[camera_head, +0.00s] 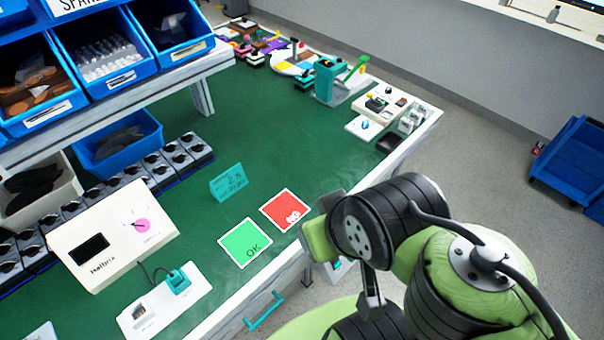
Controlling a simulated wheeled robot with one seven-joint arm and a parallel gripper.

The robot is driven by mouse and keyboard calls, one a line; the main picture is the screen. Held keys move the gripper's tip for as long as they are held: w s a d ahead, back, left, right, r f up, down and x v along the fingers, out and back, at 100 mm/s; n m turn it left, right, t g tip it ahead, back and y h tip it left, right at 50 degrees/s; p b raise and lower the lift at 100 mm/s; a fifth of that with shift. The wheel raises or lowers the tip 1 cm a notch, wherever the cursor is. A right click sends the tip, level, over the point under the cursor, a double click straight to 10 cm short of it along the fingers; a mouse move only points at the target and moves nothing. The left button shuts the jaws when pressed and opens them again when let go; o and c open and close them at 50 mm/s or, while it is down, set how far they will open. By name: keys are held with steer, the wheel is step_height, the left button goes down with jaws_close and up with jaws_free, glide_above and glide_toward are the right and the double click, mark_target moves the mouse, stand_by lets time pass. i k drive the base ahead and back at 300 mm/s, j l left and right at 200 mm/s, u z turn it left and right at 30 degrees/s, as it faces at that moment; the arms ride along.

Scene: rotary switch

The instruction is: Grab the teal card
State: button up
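The teal card (229,182) stands propped up and slightly tilted on the green bench top, left of the picture's middle, with dark writing on its face. It is uncovered and nothing touches it from my side. My green and black arm is folded at the lower right. The end of my arm, where my gripper (319,228) seems to be, is right of the card and clearly apart from it, near the bench's front edge. Its fingers cannot be made out, so I cannot tell whether it is open or shut.
A green OK square (245,244) and a red NG square (285,210) lie in front of the card. A white Nalbrix box (113,236) and a row of black switch-like units (132,177) are to the left. Blue bins (102,45) sit on a shelf above. Bench right of the card is clear.

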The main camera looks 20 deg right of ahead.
mark_target(226, 184)
steer(key=k+l+z, duration=0.15)
steer(key=l, duration=0.2)
steer(key=k+l+z, duration=0.2)
steer(key=l, duration=0.15)
steer(key=i+u, duration=0.1)
steer(key=u, duration=0.35)
steer(key=i+u, duration=0.15)
steer(key=u, duration=0.3)
steer(key=i+u, duration=0.1)
steer(key=u, duration=0.3)
steer(key=i+u, duration=0.15)
steer(key=u, duration=0.3)
steer(key=l+u, duration=0.15)
steer(key=u, duration=0.3)
steer(key=i+l+u, duration=0.15)
steer(key=u, duration=0.3)
